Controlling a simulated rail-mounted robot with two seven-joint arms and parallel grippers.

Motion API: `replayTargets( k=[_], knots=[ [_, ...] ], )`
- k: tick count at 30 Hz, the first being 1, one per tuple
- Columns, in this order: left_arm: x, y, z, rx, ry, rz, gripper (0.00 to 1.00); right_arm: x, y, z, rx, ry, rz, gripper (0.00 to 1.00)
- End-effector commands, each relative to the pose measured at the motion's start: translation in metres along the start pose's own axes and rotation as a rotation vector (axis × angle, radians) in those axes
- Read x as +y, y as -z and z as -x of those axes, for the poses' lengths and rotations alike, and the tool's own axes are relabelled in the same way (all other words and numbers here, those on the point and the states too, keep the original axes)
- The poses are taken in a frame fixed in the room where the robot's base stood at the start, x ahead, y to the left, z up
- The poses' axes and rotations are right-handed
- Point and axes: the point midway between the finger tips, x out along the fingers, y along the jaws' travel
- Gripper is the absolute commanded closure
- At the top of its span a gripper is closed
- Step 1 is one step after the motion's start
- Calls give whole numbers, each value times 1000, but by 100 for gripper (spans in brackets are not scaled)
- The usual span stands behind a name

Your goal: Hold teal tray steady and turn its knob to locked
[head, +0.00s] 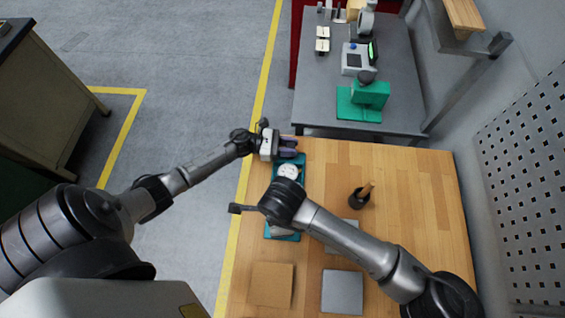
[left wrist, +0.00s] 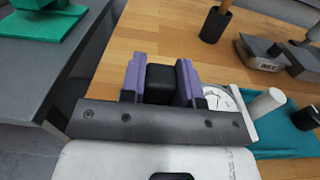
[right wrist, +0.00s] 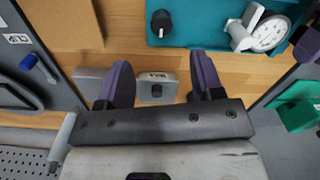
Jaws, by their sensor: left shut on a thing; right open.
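The teal tray (head: 290,238) lies on the wooden table. It carries a white round gauge (head: 288,170), a white cylinder (left wrist: 268,100) and a black knob (right wrist: 160,22). My left gripper (head: 288,149) is at the tray's far end. In the left wrist view its purple fingers are shut on a black block (left wrist: 160,82). My right gripper (right wrist: 162,82) is open and empty, beside the tray's knob end. A grey labelled block (right wrist: 156,89) shows beyond its fingers on the table. In the head view my right arm covers the tray's middle and hides the knob.
A black cup with a wooden-handled tool (head: 361,196) stands right of the tray. A brown square (head: 270,285) and a grey plate (head: 342,291) lie at the near edge. A green stand (head: 365,98) is on the metal table behind. The table's right side is clear.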

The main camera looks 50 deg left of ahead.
Motion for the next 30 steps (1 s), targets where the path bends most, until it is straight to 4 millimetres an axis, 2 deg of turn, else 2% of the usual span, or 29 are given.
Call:
replayTargets(
  k=[5,15,21,30],
  knots=[
    [0,0,0,-1,1,0,100,1,9,-14,46,-3,-4,39],
    [0,0,0,-1,1,0,100,1,11,-72,44,-4,-6,39],
    [0,0,0,-1,1,0,100,1,12,-100,44,-4,-4,39],
    [0,0,0,-1,1,0,100,1,13,-118,44,-2,-3,39]
  ],
)
